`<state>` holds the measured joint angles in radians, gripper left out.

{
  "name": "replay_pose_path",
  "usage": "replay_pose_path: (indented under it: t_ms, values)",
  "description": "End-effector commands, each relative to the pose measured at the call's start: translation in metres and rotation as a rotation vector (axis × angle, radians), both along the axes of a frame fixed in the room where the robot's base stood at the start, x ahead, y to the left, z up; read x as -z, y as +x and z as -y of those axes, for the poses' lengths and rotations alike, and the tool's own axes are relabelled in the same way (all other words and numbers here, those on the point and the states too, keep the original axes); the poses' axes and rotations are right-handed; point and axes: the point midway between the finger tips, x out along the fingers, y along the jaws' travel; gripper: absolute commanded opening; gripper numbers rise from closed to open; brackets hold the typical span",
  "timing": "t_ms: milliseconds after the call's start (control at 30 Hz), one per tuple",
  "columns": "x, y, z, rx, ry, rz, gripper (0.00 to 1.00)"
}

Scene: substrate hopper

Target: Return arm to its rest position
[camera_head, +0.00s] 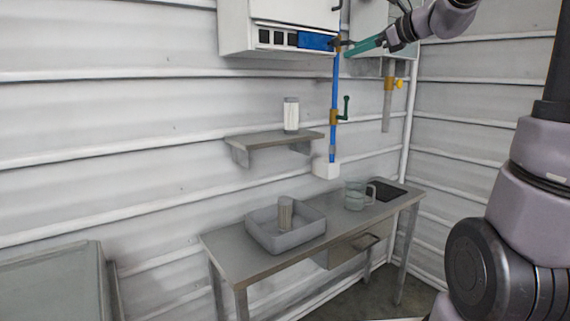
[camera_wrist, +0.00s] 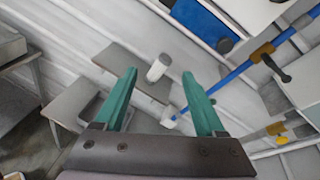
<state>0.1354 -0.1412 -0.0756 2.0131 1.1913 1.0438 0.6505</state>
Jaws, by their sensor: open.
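My gripper (camera_head: 362,46) is raised high at the top of the head view, in front of the white wall cabinets, with its teal fingers pointing left. In the wrist view my gripper (camera_wrist: 164,98) shows two teal fingers spread apart with nothing between them. A white cylinder (camera_wrist: 158,67) and a shelf (camera_wrist: 130,70) lie beyond the fingers there, apart from them. My arm extends out of the head view at the top right, so its full posture is hidden.
A grey table (camera_head: 225,254) holds a tray (camera_head: 288,240) with a cylinder (camera_head: 285,213) in it, and a clear jug (camera_head: 354,195). A white container (camera_head: 291,115) stands on the wall shelf (camera_head: 272,141). A blue pipe (camera_head: 335,95) with a green-handled valve (camera_head: 341,112) runs down the wall near my gripper.

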Motion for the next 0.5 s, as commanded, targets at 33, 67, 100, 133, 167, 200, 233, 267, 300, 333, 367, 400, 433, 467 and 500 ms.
replay_pose_path:
  t_ms: [33,67,100,133,167,200,233,267,300,333,367,400,433,467,500]
  values:
    - [0.012,-0.035,-0.013,-0.067,-0.157,0.040,0.72]
    - [0.022,-0.055,-0.019,-0.111,-0.262,0.064,0.72]
    - [0.037,-0.081,-0.023,-0.172,-0.400,0.098,0.72]
    - [0.048,-0.099,-0.025,-0.218,-0.504,0.124,0.72]
    - [0.060,-0.117,-0.026,-0.267,-0.607,0.151,0.72]
    - [0.075,-0.141,-0.025,-0.334,-0.743,0.189,0.72]
    - [0.086,-0.158,-0.023,-0.385,-0.842,0.217,0.72]
    - [0.097,-0.173,-0.020,-0.434,-0.939,0.245,0.72]
    - [0.110,-0.192,-0.015,-0.498,-1.060,0.280,0.72]
    - [0.119,-0.205,-0.010,-0.544,-1.145,0.306,0.72]
    - [0.127,-0.216,-0.005,-0.588,-1.225,0.328,0.72]
    - [0.137,-0.229,0.001,-0.643,-1.320,0.357,0.72]
    - [0.143,-0.237,0.006,-0.680,-1.384,0.374,0.72]
    - [0.149,-0.244,0.010,-0.713,-1.439,0.391,0.72]
    - [0.154,-0.251,0.015,-0.751,-1.503,0.408,0.72]
